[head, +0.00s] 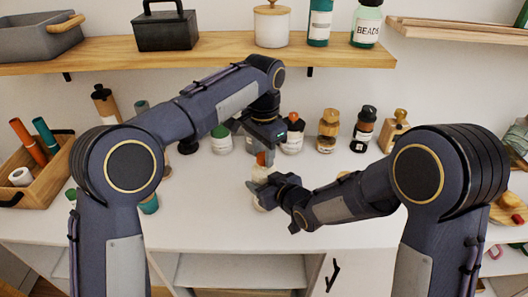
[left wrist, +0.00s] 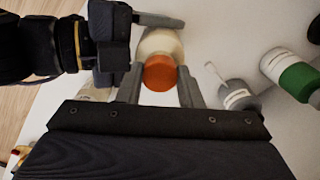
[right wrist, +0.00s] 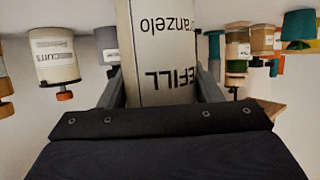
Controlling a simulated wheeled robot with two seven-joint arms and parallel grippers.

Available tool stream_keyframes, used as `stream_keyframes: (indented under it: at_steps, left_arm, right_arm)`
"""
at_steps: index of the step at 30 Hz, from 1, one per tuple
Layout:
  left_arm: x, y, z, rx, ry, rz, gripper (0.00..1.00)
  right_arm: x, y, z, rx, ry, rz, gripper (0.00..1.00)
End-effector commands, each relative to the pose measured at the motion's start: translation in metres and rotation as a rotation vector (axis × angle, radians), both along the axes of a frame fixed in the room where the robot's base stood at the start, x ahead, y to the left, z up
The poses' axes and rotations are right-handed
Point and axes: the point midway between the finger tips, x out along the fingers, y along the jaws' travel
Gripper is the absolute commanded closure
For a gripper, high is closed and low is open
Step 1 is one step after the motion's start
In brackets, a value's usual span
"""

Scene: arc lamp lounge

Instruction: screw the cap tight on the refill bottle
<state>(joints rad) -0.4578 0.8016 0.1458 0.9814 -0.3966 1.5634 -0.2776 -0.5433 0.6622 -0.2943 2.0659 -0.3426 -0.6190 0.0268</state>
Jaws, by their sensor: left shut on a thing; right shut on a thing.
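The refill bottle (right wrist: 165,40) is cream with dark "REFILL" lettering, upside down in the right wrist view. My right gripper (head: 258,187) is shut on its body from the side. The orange cap (left wrist: 159,72) sits at the bottle's top in the left wrist view, with the pale bottle shoulder (left wrist: 161,42) beyond it. My left gripper (left wrist: 159,88) points down from above, its fingers shut on the cap's two sides. In the head view the cap (head: 261,159) shows as a small orange patch below the left gripper; most of the bottle is hidden by my grippers.
Several bottles and jars stand along the back of the white counter (head: 200,228), including an orange-capped one (head: 293,133) and an amber one (head: 328,130). A wooden crate (head: 42,182) is at left. A wooden shelf (head: 215,45) runs above. The front counter is mostly clear.

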Motion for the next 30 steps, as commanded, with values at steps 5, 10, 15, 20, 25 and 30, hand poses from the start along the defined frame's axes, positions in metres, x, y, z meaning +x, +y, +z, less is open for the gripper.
stream_keyframes:
  at_steps: [5, 10, 15, 20, 25, 30]
  left_arm:
    - [0.0014, 0.0009, 0.0000, -0.001, -0.001, -0.485, 0.88]
    - [0.0022, 0.0006, -0.0005, -0.002, 0.000, -0.947, 0.88]
    - [0.0028, 0.0002, -0.0006, -0.001, -0.001, -1.284, 0.88]
    - [0.0028, 0.0002, -0.0003, 0.000, -0.002, -1.267, 0.66]
    - [0.0026, 0.0001, -0.0004, -0.001, -0.002, -1.266, 0.45]
    - [0.0026, 0.0000, -0.0006, 0.000, -0.001, -1.265, 0.45]
  right_arm:
    - [0.0000, -0.0002, 0.0000, 0.000, 0.000, 0.000, 1.00]
    - [-0.0001, -0.0002, -0.0001, 0.000, 0.000, 0.000, 1.00]
    - [-0.0001, -0.0002, -0.0001, 0.000, 0.000, 0.000, 1.00]
    - [-0.0001, -0.0002, -0.0001, 0.000, 0.000, 0.000, 1.00]
    - [-0.0001, -0.0002, -0.0001, 0.000, 0.000, 0.000, 1.00]
    - [-0.0001, -0.0001, -0.0001, 0.000, 0.000, 0.000, 1.00]
